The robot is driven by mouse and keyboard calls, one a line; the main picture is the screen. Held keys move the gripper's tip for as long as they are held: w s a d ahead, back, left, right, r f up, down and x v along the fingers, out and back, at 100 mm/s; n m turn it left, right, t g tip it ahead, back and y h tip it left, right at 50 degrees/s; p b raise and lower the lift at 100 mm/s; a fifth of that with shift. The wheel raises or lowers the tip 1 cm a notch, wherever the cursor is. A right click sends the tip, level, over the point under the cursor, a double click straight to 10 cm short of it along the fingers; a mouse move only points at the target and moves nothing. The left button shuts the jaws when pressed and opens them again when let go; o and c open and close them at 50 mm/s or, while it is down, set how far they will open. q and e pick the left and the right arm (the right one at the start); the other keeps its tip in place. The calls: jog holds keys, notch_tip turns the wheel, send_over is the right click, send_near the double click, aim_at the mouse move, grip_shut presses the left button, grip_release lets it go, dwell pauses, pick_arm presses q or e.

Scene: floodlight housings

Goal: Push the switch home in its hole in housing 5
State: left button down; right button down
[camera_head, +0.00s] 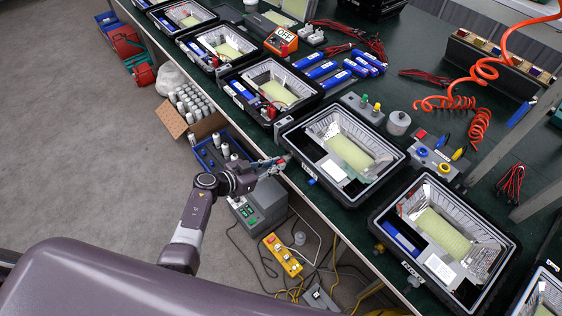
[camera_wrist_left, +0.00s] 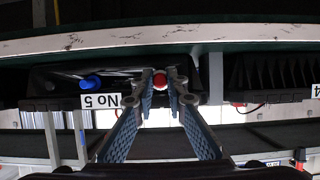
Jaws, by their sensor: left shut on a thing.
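Housing 5 (camera_head: 303,165) is the black floodlight housing in the middle of the head view, with a reflector and yellow panel inside. Its "No 5" label (camera_wrist_left: 100,101) shows in the wrist view. My left gripper (camera_head: 281,163) is at the housing's aisle-side wall, its fingers shut on a small red switch (camera_wrist_left: 160,80). Most of the switch is hidden between the fingertips, and so is its hole; I cannot tell how deep it sits. A blue fitting (camera_wrist_left: 91,82) sticks out of the same wall beside the gripper; it also shows in the head view (camera_head: 312,181). My right gripper is not in view.
Other housings stand in a row on the green table, one lower right (camera_head: 378,207) and one upper left (camera_head: 247,102). A blue crate (camera_head: 204,157) stands below the arm.

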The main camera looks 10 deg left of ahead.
pick_arm(q)
jog(key=shift+w+d, duration=0.3)
jog(key=shift+w, duration=0.05)
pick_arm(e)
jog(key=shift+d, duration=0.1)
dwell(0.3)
pick_arm(q)
jog(key=c, duration=1.8)
grip_release()
jog(key=shift+c, duration=0.2)
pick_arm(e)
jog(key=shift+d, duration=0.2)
